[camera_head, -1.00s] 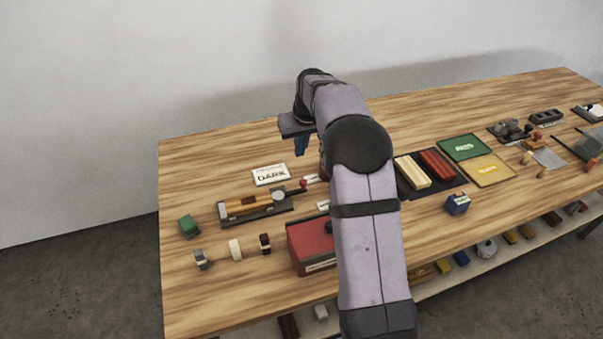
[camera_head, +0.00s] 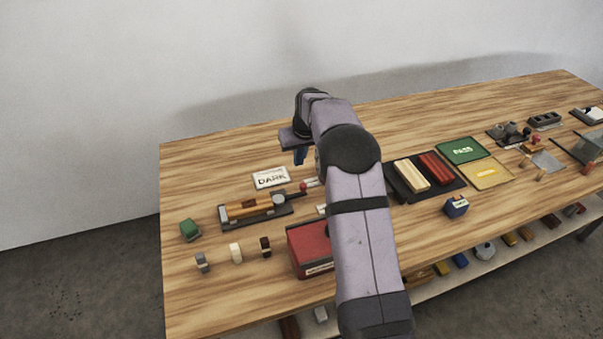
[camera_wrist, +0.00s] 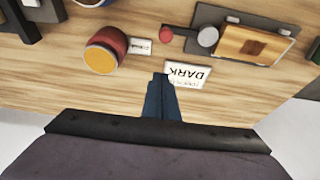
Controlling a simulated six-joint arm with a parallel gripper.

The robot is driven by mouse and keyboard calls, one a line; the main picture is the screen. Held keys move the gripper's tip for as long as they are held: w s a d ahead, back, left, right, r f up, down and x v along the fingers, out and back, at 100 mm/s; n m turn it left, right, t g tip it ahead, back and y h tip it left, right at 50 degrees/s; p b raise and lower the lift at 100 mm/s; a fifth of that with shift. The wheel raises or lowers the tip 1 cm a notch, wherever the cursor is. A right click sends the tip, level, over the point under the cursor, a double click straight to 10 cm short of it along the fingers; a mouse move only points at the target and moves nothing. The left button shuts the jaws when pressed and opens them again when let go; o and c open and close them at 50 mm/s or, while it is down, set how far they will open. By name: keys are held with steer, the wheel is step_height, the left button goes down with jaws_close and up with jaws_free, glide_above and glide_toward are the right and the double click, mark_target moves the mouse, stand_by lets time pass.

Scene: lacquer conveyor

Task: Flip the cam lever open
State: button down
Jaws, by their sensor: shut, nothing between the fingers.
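The cam lever is a dark bar with a red ball knob (camera_wrist: 166,34) that also shows in the head view (camera_head: 303,187). It reaches out from the round grey cam (camera_wrist: 208,37) at the end of a clamp fixture, which holds an orange-brown wooden block (camera_wrist: 255,46) on a dark base (camera_head: 286,211). My gripper (camera_wrist: 160,78) is shut and empty, its blue fingers together above the table. In the wrist view the fingertips are beside the DARK card (camera_wrist: 187,74), apart from the knob. In the head view my gripper (camera_head: 299,157) hangs behind the lever.
A round red pot with an orange top (camera_wrist: 104,50) stands near the knob, with a small white label (camera_wrist: 140,46) between them. A red box (camera_head: 310,249) is in front of the fixture. A green block (camera_head: 190,229) lies to its left. The table's back strip is clear.

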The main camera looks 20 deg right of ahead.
steer(key=p+x, duration=0.1)
steer(key=x, duration=0.4)
steer(key=shift+f+p, duration=0.2)
steer(key=shift+p, duration=0.2)
steer(key=shift+s+p, duration=0.7)
steer(key=shift+s, duration=0.4)
steer(key=shift+s+f+p, duration=0.1)
steer(key=shift+s+p, duration=0.35)
steer(key=shift+s, duration=0.35)
steer(key=shift+s, duration=0.1)
